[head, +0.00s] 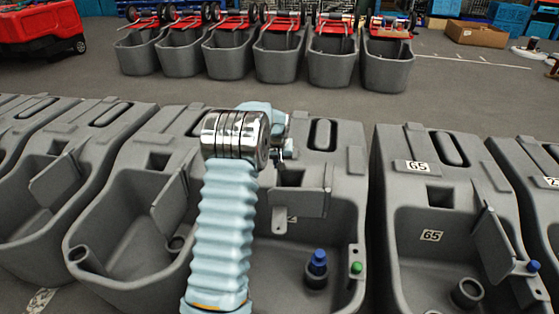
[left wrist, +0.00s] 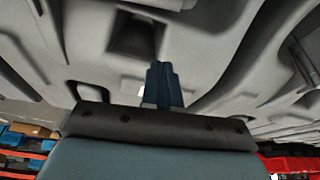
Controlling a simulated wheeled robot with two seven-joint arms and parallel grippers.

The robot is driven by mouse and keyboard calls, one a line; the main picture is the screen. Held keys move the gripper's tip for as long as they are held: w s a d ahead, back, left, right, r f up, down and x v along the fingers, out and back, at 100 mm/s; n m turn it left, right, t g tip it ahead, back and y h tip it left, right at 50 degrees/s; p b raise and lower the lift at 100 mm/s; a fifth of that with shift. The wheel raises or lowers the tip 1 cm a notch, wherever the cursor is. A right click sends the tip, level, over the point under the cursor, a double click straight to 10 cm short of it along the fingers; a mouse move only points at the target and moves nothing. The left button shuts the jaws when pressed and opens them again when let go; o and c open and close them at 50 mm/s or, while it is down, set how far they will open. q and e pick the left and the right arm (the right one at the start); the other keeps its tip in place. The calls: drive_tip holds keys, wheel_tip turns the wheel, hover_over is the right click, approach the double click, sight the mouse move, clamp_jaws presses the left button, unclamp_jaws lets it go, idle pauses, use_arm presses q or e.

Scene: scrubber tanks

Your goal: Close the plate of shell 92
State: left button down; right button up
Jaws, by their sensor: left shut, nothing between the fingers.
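Several grey tank shells stand in a row in the head view, and no number 92 is readable. The middle shell (head: 335,235) is partly covered by my left arm. Its grey plate (head: 313,203) stands up at the back of the open basin, below a square recess. A small label beside the plate is mostly hidden. My left gripper is largely hidden behind my wrist in the head view, above this shell's back part. In the left wrist view the left gripper (left wrist: 162,70) is shut and empty, with grey shell surface and a dark recess beyond it. My right gripper is not in view.
The shell to the right (head: 432,170) is labelled 65 and has its own angled plate (head: 493,245). A blue cap (head: 318,262) and a green cap (head: 356,267) sit in the middle shell. More tanks (head: 278,55) stand behind, across open floor.

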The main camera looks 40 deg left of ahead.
use_arm(q)
wheel_tip(320, 180, down, 6)
drive_tip(key=s+d, duration=0.1)
drive_tip(key=shift+s+f+p, duration=0.25)
drive_tip(key=shift+p, duration=0.15)
drive_tip(key=shift+s+d, duration=0.1)
drive_tip(key=shift+d, duration=0.05)
